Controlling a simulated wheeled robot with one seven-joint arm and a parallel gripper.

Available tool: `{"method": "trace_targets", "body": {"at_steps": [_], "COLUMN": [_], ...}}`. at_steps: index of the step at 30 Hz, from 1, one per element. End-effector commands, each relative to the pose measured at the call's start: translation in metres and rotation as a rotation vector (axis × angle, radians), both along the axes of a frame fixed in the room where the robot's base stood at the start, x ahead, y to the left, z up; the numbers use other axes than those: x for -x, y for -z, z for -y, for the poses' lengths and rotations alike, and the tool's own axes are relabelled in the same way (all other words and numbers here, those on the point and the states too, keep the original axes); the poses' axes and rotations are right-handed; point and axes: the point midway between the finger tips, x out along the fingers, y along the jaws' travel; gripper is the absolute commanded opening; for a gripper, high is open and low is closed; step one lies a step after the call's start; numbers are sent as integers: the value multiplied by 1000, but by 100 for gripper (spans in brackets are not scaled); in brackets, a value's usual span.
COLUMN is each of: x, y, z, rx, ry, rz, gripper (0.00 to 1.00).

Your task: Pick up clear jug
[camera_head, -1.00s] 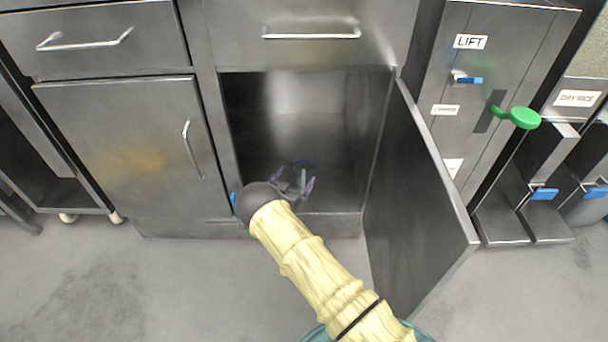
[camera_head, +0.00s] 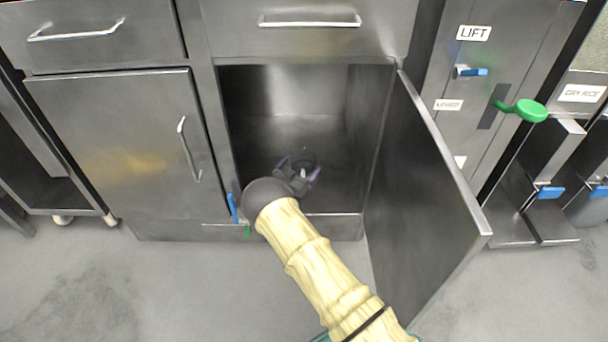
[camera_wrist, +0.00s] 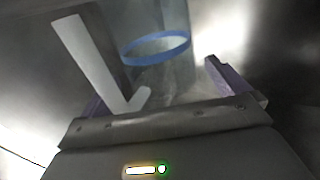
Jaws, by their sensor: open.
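The clear jug (camera_wrist: 165,70) stands inside the open cabinet. In the wrist view it is a see-through vessel with a blue band, ahead of and between my fingers. In the head view only a small part of the jug (camera_head: 308,160) shows, dim and partly hidden behind my gripper. My gripper (camera_head: 302,172) reaches into the cabinet and is open. In the wrist view its two purple-edged fingers (camera_wrist: 170,85) lie to either side of the jug's lower part. I cannot tell whether either finger touches it.
The cabinet (camera_head: 300,100) has dark metal walls close around my gripper. Its open door (camera_head: 425,200) swings out at the right of my arm. A closed cabinet door (camera_head: 120,150) is at the left. A dispenser with a green handle (camera_head: 530,110) stands at the right.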

Motion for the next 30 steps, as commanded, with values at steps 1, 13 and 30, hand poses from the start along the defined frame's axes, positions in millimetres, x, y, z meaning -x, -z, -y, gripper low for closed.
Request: {"method": "trace_targets", "body": {"at_steps": [1, 13, 30], "x": [0, 0, -1], "y": [0, 0, -62], "z": [-1, 0, 2], "rx": [0, 0, 0], "ry": [-1, 0, 3], "rz": [0, 1, 1], "gripper": [94, 37, 37]}}
